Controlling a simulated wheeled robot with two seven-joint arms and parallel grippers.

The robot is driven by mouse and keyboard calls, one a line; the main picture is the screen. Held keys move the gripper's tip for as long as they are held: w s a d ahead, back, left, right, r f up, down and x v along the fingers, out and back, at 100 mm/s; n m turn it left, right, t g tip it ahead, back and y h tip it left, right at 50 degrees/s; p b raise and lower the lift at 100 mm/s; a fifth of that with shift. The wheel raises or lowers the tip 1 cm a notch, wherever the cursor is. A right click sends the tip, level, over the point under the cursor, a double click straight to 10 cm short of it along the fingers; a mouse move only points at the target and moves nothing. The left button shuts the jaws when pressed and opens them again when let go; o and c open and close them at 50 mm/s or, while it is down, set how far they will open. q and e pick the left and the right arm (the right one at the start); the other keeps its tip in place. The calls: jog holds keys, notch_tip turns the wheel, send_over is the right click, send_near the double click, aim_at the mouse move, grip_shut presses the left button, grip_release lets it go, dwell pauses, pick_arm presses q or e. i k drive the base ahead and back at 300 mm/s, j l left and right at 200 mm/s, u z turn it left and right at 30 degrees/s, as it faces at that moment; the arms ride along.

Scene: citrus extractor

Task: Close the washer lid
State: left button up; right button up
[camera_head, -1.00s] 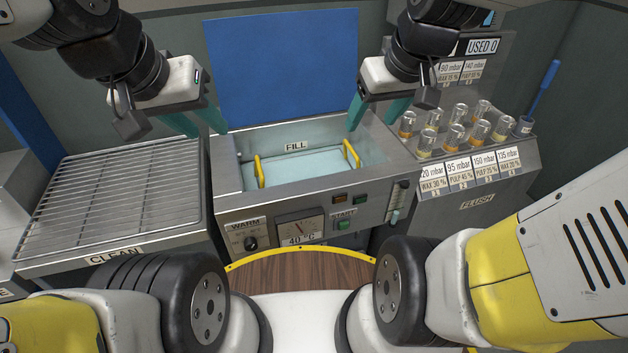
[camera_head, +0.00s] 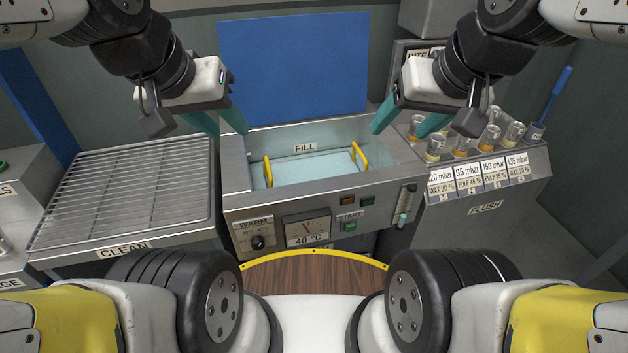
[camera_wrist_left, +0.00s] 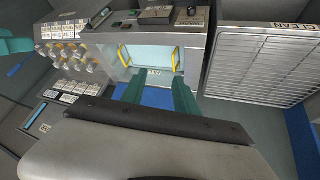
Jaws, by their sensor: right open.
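The washer is a metal tub (camera_head: 236,170) labelled FILL, with a pale blue interior and two yellow handles inside. Its blue lid (camera_head: 292,65) stands upright behind the tub, open; part of it shows in the left wrist view (camera_wrist_left: 160,98). My left gripper (camera_head: 228,128) is above the tub's back left corner, left of the lid. Its teal fingers are apart and empty in the left wrist view (camera_wrist_left: 155,86). My right gripper (camera_head: 408,126) is open and empty, right of the lid, near the tub's back right corner. Neither gripper visibly touches the lid.
A wire rack (camera_head: 130,185) labelled CLEAN lies left of the washer. On the right, a labelled stand (camera_head: 490,180) holds several small jars (camera_head: 490,137) and a blue-handled tool (camera_head: 562,90). The washer's front carries a dial (camera_head: 307,228), a knob and buttons.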

aim_at(284, 69)
jog(key=j+z, duration=0.3)
jog(key=k+j+z, duration=0.25)
jog(key=j, duration=0.2)
jog(key=j+z, duration=0.3)
jog(key=k+j+z, duration=0.15)
jog(key=j+z, duration=0.15)
jog(key=j, duration=0.1)
